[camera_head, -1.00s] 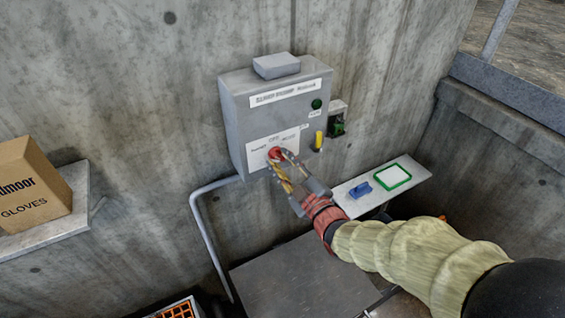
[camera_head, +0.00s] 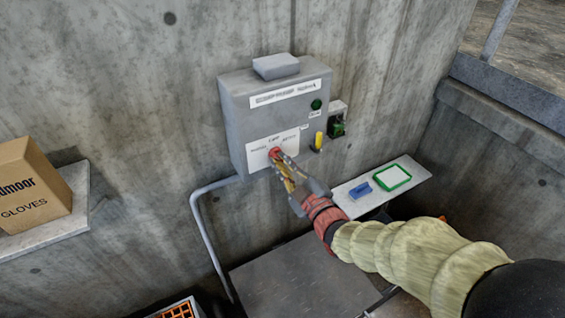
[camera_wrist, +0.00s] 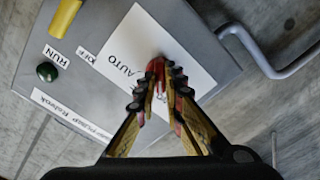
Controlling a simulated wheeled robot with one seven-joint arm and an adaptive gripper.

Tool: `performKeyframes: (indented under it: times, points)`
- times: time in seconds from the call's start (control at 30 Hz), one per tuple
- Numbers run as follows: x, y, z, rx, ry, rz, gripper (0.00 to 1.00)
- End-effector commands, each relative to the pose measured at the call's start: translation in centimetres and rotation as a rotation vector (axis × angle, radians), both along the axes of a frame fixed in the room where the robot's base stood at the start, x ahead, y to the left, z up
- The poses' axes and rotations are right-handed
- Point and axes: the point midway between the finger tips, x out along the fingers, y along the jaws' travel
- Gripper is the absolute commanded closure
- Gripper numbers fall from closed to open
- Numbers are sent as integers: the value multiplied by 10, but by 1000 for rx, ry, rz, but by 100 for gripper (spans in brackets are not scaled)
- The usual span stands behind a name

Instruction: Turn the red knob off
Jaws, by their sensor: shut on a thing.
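The red knob (camera_head: 275,152) sits on the white label plate (camera_head: 262,148) on the front of a grey control box (camera_head: 236,118) fixed to the concrete wall. My gripper (camera_head: 279,160) reaches it from the lower right, with its fingertips at the knob. In the wrist view the red knob (camera_wrist: 156,68) is pinched between the two fingertips, which hide most of it. The label beside it reads AUTO, with OFF farther along. The knob's exact pointing direction is hidden by the fingers.
A yellow switch (camera_head: 318,141) and a green lamp (camera_head: 316,104) are on the box's right part. A shelf (camera_head: 409,168) with a blue item and a green-rimmed tray is at right. A gloves carton (camera_head: 30,187) stands on the left ledge. A grey pipe (camera_head: 200,225) runs below the box.

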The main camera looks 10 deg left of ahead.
Motion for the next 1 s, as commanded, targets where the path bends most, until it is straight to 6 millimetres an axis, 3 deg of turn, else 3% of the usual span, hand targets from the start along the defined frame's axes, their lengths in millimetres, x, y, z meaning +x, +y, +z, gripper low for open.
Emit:
performKeyframes:
  times: [0.37, 1.0]
  points:
    - [0, 0, -2, 79, 60, 0, 100]
    - [0, -1, -1, 482, 364, -1, 100]
